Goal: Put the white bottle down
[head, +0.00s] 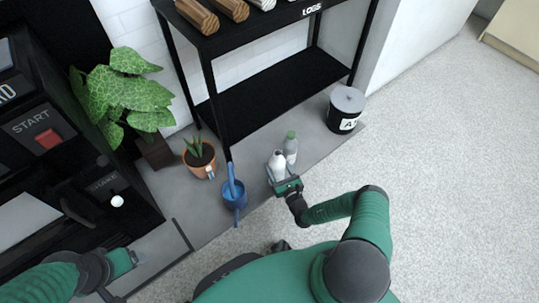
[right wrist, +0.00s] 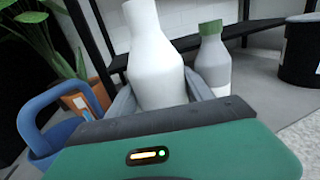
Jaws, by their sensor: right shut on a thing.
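The white bottle (head: 278,161) is upright between the fingers of my right gripper (head: 284,180). In the right wrist view the white bottle (right wrist: 157,48) stands tall in the middle, with a finger on each side and its lower part hidden by the gripper body. I cannot tell if its base touches the grey mat (head: 310,153). My left gripper (head: 122,262) is at the lower left, away from the bottle; its fingers are not clear.
A grey bottle with a green cap (head: 290,147) stands close beside the white bottle. A blue watering can (head: 234,194) and potted plant (head: 200,160) are left. A dark bin (head: 345,110) stands right, a black shelf (head: 270,90) behind. Pale floor (head: 440,150) is clear.

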